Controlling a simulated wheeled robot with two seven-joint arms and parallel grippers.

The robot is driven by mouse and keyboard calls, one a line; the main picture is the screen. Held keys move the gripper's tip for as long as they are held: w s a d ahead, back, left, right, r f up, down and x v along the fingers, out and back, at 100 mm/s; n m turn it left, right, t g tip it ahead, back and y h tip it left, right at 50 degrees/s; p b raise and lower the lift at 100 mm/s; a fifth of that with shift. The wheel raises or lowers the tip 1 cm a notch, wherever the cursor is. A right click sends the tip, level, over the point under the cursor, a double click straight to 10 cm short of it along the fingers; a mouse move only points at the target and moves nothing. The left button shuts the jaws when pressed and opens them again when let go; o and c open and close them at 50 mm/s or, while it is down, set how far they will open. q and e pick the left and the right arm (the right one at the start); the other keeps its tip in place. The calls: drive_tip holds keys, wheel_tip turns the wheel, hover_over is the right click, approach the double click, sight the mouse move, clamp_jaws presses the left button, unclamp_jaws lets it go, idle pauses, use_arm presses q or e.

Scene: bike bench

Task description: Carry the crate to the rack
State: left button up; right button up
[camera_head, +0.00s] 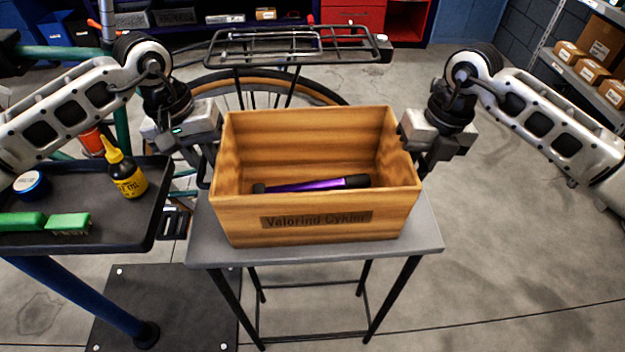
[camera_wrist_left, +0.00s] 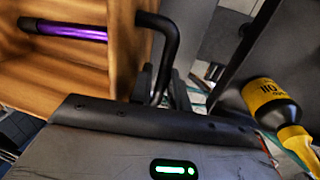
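The wooden crate (camera_head: 250,226), lettered on its front, stands upright on a small grey table (camera_head: 430,236). A purple and black tube (camera_head: 313,184) lies inside it; the tube also shows in the left wrist view (camera_wrist_left: 70,31). My left gripper (camera_head: 203,160) is at the crate's left side. In the left wrist view its dark fingers (camera_wrist_left: 162,92) are at the black bent handle (camera_wrist_left: 166,32); their grip is unclear. My right gripper (camera_head: 405,150) is at the right side, its fingers mostly hidden. The black rack (camera_head: 300,46) is behind the crate, above a bicycle wheel (camera_head: 325,94).
A dark tray (camera_head: 135,220) at left holds a yellow oil bottle (camera_head: 125,170), a blue tin (camera_head: 32,185) and a green brush (camera_head: 68,223). Shelves with boxes (camera_head: 590,71) stand at far right. The floor (camera_head: 510,240) right of the table is clear.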

use_arm(q)
clamp_jaws()
use_arm(e)
clamp_jaws()
use_arm(q)
drive_tip(key=shift+w+r, duration=0.1)
drive_tip(key=shift+r, duration=0.05)
use_arm(e)
drive_tip(key=shift+w+r, duration=0.1)
drive_tip(key=shift+r, duration=0.05)
idle(0.9)
